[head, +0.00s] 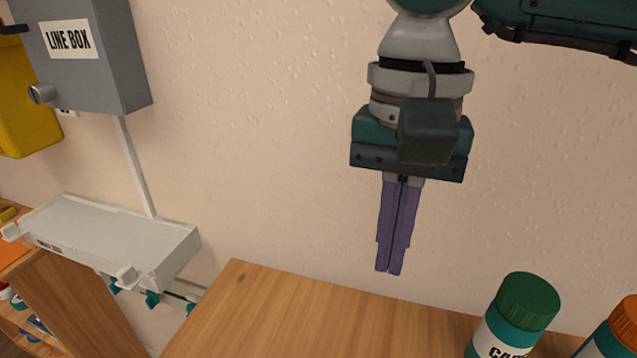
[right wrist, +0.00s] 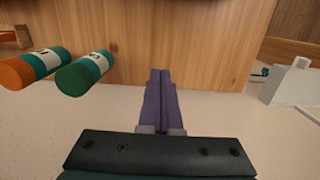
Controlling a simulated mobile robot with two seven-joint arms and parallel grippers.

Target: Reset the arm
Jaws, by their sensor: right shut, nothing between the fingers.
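My right gripper (head: 389,270) hangs with its purple fingers pointing down in front of the wall, over the back edge of the wooden surface. The fingers are pressed together with nothing between them. In the right wrist view the same shut fingers (right wrist: 160,72) point toward the wooden surface and hold nothing. My right arm comes down from the top right of the head view. My left gripper is not in view.
A green-capped jar (head: 510,315) and an orange-capped jar (head: 612,335) stand on the wooden surface (head: 290,310), right of the gripper. A grey line box (head: 95,55) and a white tray-like shelf (head: 110,240) are at the left.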

